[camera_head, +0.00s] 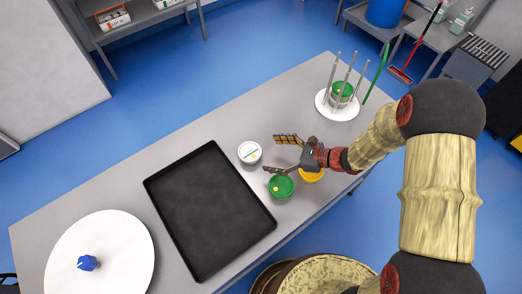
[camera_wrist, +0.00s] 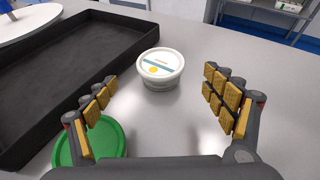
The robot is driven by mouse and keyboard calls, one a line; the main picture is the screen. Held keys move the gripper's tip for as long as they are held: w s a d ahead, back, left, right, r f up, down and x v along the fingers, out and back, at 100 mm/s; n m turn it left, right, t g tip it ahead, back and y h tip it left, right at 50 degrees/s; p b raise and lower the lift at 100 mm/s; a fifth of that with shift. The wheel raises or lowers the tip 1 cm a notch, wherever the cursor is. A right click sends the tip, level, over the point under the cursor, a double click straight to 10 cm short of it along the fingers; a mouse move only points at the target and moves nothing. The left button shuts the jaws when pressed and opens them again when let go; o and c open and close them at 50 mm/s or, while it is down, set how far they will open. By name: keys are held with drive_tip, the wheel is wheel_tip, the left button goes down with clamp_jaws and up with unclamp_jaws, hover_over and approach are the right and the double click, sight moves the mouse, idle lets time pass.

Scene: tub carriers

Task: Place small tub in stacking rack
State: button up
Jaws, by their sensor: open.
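My gripper (camera_head: 278,155) is open and empty above the table, its two padded fingers spread wide in the wrist view (camera_wrist: 165,106). A white-lidded tub (camera_head: 249,153) stands ahead of the fingers, lined up with the gap between them in the wrist view (camera_wrist: 160,68). A green-lidded tub (camera_head: 281,187) stands below the near finger; its lid is partly behind the left finger in the wrist view (camera_wrist: 90,148). A yellow-lidded tub (camera_head: 311,175) is partly hidden under my gripper. The stacking rack (camera_head: 324,104), a round white base with upright grey rods, holds a green-lidded tub (camera_head: 342,90).
A black tray (camera_head: 208,212) lies left of the tubs. A white disc (camera_head: 68,262) with a blue knob (camera_head: 88,263) is at the table's left end. A green stick rises beside the rack. The grey table (camera_head: 215,128) is clear between the tubs and the rack.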

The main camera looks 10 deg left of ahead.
drive_tip(key=shift+v, duration=1.2)
drive_tip(key=s+d+r+n+g+h, duration=0.1)
drive_tip(key=s+d+r+n+h, duration=0.1)
drive_tip(key=s+r+n, duration=0.4)
drive_tip(key=s+d+r+n+g+h, duration=0.1)
drive_tip(key=d+r+n+h, duration=0.2)
drive_tip(key=r, duration=0.5)
drive_tip(key=s+d+r+n+t+h, duration=0.3)
drive_tip(key=s+d+r+n+h, duration=0.1)
drive_tip(key=d+r, duration=0.3)
drive_tip(key=s+d+r+n+t+h, duration=0.3)
drive_tip(key=s+d+r+n, duration=0.3)
drive_tip(key=d, duration=0.5)
drive_tip(key=shift+d+r+h, duration=0.3)
drive_tip(key=shift+r+h, duration=0.35)
drive_tip(key=shift+h, duration=0.05)
drive_tip(key=shift+a+n, duration=0.1)
drive_tip(key=shift+n, duration=0.2)
